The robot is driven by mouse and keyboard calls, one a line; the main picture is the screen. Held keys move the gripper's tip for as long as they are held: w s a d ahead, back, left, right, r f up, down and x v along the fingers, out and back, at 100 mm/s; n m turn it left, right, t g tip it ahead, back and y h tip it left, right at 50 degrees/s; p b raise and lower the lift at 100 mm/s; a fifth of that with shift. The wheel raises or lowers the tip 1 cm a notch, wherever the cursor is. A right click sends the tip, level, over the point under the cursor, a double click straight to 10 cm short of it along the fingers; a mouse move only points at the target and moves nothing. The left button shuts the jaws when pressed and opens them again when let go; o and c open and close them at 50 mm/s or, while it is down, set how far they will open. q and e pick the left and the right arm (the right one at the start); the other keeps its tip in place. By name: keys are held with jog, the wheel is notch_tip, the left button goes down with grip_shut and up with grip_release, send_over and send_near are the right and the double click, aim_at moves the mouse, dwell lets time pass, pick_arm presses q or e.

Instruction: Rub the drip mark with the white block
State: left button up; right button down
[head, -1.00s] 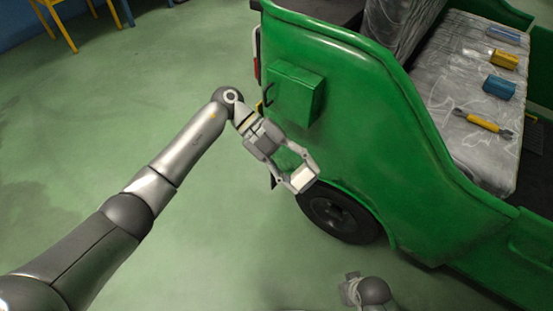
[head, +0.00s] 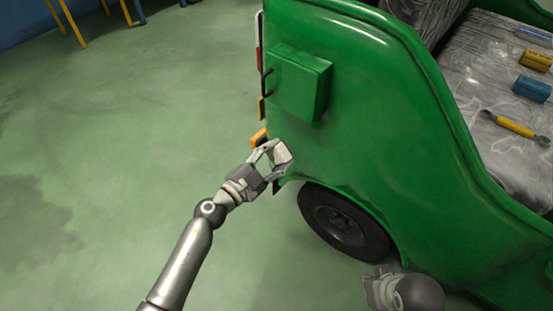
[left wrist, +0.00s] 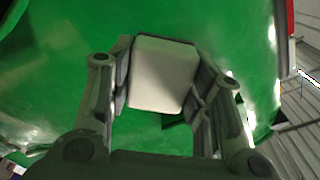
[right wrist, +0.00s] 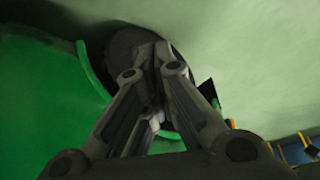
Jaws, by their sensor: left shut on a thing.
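My left gripper (head: 274,158) is shut on the white block (head: 282,154), in front of the green vehicle's lower rear side panel (head: 345,125). In the left wrist view the white block (left wrist: 163,75) sits between the two fingers (left wrist: 160,85), with green bodywork behind it. I cannot tell whether the block touches the panel. I cannot clearly make out the drip mark; the block and gripper cover part of the panel. My right gripper (head: 378,287) is low, near the wheel. In the right wrist view its fingers (right wrist: 151,55) come together, with nothing visible held.
A green box (head: 300,84) juts from the panel above my left gripper. The wheel (head: 343,222) is below right. A seat holds a yellow-handled tool (head: 512,125), a blue block (head: 531,88) and a yellow block (head: 536,60). The floor (head: 130,150) at left is clear.

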aim_at(299, 134)
pick_arm(q)
jog(key=shift+w+a+f+t, duration=0.15)
jog(key=shift+a+f+t, duration=0.15)
jog(key=shift+f, duration=0.1)
jog(key=shift+w+d+f, duration=0.1)
jog(key=shift+w, duration=0.05)
jog(key=b+x, duration=0.1)
jog(key=x, duration=0.2)
jog(key=shift+w+d, duration=0.1)
jog(key=shift+b+x, duration=0.6)
jog(key=shift+x, duration=0.5)
jog(key=shift+w, duration=0.1)
pick_arm(e)
jog(key=shift+s+d+r, duration=0.1)
jog(key=shift+s+r, duration=0.05)
jog(key=shift+s, duration=0.15)
pick_arm(q)
jog(key=shift+x, duration=0.9)
jog(key=shift+d, duration=0.1)
